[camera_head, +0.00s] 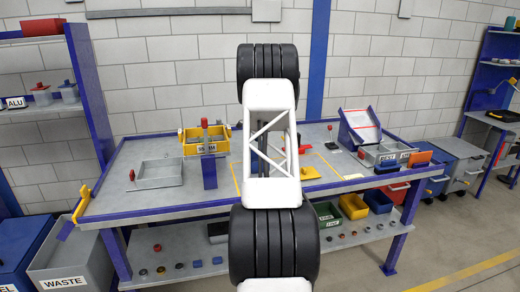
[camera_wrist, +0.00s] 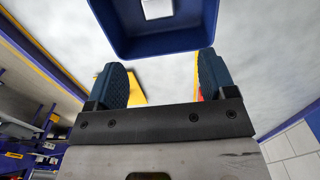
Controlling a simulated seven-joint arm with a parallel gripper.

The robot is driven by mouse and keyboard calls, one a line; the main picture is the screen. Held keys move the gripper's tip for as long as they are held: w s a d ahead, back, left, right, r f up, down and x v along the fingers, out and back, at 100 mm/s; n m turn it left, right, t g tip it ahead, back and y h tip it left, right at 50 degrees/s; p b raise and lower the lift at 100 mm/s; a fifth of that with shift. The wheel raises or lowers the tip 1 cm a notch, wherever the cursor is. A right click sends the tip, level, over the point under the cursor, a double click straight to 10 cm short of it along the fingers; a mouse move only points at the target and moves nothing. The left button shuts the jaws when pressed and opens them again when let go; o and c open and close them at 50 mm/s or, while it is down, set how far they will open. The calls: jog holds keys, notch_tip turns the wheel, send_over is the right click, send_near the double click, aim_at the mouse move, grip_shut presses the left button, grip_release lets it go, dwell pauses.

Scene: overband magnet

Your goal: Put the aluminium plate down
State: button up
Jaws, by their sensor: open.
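My gripper (camera_wrist: 158,82) is open in the wrist view, with its two dark blue fingers wide apart and nothing held between them. A pale, square, flat piece (camera_wrist: 157,8) lies in a dark blue tray (camera_wrist: 165,47) beyond the fingertips. It may be the aluminium plate, but its material cannot be told, and the top of the picture cuts it off. The fingers look apart from the piece. In the head view my white arm hides the gripper and the middle of the bench, and no aluminium plate can be made out there.
The grey workbench (camera_head: 130,207) carries a grey open tray (camera_head: 158,173) at left and a yellow bin (camera_head: 205,140) behind. Grey bins (camera_head: 385,153) and a sloped panel (camera_head: 360,128) stand at right. A waste bin (camera_head: 72,262) stands on the floor at left.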

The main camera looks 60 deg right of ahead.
jog(key=shift+r, duration=0.5)
dwell(0.7)
